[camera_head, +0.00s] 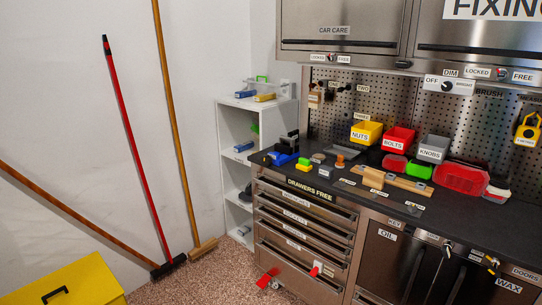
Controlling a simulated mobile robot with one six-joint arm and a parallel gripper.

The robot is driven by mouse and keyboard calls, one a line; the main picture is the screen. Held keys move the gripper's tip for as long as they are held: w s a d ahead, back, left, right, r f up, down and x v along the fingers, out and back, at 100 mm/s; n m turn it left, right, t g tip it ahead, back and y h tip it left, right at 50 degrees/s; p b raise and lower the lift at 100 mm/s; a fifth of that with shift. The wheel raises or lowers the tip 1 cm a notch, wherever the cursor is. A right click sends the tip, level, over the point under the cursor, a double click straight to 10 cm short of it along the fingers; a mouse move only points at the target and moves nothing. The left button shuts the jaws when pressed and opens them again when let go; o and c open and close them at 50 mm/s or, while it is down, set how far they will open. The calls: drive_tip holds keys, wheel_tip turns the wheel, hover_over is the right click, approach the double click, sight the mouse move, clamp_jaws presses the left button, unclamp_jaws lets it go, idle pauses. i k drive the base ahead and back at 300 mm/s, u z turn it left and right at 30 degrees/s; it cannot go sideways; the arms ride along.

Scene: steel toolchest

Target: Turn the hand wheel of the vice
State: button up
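A small black and blue device (281,157), which looks like the vice, stands at the left end of the dark worktop (452,213). Its upper part is black and its lower part blue. It is too small here to make out the hand wheel or how far the jaws are apart. My gripper is not in view, and no part of my arm shows near the device.
Small blocks and a wooden piece (373,178) lie right of the device. Yellow (367,132), red (398,139) and grey bins (433,149) stand behind. Drawers (305,220) are below. A white shelf (233,125), brooms (137,150) and a yellow box (70,287) are left.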

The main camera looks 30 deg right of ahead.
sight(266, 161)
drive_tip(key=z, duration=0.2)
drive_tip(key=i, duration=0.9)
drive_tip(key=u, duration=0.3)
